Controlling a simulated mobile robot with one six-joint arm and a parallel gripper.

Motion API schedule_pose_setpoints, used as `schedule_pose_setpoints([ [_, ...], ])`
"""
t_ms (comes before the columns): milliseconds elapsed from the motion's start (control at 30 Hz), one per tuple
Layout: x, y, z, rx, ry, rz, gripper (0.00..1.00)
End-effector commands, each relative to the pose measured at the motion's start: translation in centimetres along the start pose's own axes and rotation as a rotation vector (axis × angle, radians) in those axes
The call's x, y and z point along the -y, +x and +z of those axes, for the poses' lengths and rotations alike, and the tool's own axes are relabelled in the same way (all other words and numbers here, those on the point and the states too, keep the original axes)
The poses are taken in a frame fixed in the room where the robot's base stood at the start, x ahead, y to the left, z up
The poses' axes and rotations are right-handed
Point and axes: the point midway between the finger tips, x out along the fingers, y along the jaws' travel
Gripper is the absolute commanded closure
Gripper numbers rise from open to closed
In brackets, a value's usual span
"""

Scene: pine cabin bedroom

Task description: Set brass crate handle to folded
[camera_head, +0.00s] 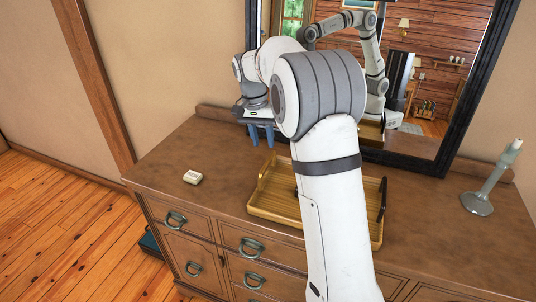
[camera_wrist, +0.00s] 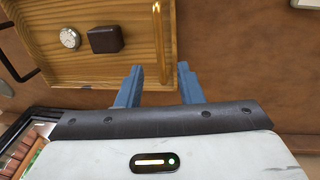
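The wooden crate (camera_head: 275,215) lies on the dresser, partly hidden behind my arm in the head view. Its brass handle (camera_head: 266,168) stands up at the crate's left end. In the wrist view the brass handle (camera_wrist: 161,45) is a golden bar over the crate (camera_wrist: 110,72) near its rim. My gripper (camera_head: 262,133) is above the dresser, behind the crate's left end, with blue fingers pointing down. In the wrist view my gripper (camera_wrist: 159,68) is open, and the bar's near end appears between its fingertips. I cannot tell whether they touch.
A dark handle (camera_head: 382,198) is at the crate's right end. A round dial (camera_wrist: 70,38) and a dark brown box (camera_wrist: 105,39) lie inside. A mirror (camera_head: 425,130) stands behind. A small white block (camera_head: 193,177) is left, a grey candlestick (camera_head: 488,185) right.

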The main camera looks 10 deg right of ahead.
Motion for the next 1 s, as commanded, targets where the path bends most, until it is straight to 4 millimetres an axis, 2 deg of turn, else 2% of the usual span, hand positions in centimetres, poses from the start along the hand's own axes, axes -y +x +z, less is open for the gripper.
schedule_pose_setpoints([
  [200, -0.1, 3.5, 0.1, 0.003, 0.0, 0.001, 0.67],
  [400, -0.1, 5.8, 0.0, 0.001, -0.001, 0.0, 0.67],
  [733, -0.1, 6.3, 0.0, -0.001, 0.0, -0.002, 0.67],
  [1000, -0.2, 6.3, 0.0, -0.001, 0.0, -0.001, 0.88],
])
